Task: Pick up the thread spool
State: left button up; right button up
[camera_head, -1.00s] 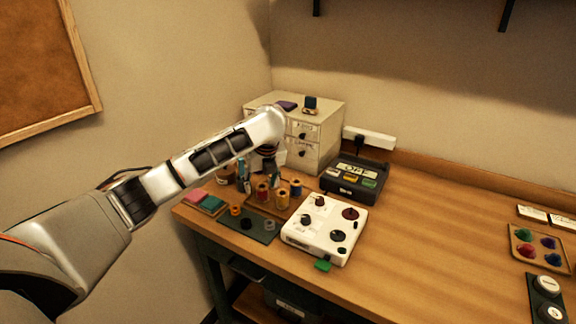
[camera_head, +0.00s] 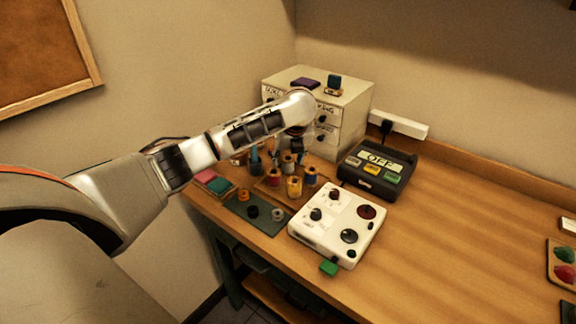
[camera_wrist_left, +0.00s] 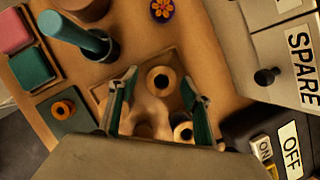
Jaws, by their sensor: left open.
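Several thread spools stand upright on a small wooden tray (camera_head: 262,187) at the table's left: a red spool (camera_head: 273,177), a yellow spool (camera_head: 294,187), a blue spool (camera_head: 311,175) and a brownish one behind. My left gripper (camera_wrist_left: 158,100) points down over this group, with its two green-lined fingers apart. In the left wrist view, a pale spool with a dark centre hole (camera_wrist_left: 160,79) shows between the fingers. A dark-rimmed spool (camera_wrist_left: 184,131) shows near the right finger. I cannot tell the height gap. The arm partly hides the gripper in the head view. My right gripper is out of view.
A drawer cabinet (camera_head: 349,105) stands close behind the spools. A white knob panel (camera_head: 330,236) and a black OFF box (camera_head: 377,170) stand to the right. A green mat (camera_head: 241,209) with small rings lies in front.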

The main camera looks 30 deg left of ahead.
pick_arm(q)
jog(key=shift+x, duration=0.75)
jog(key=c, duration=1.2)
jog(key=shift+r, duration=0.1)
notch_tip(320, 180, up, 20)
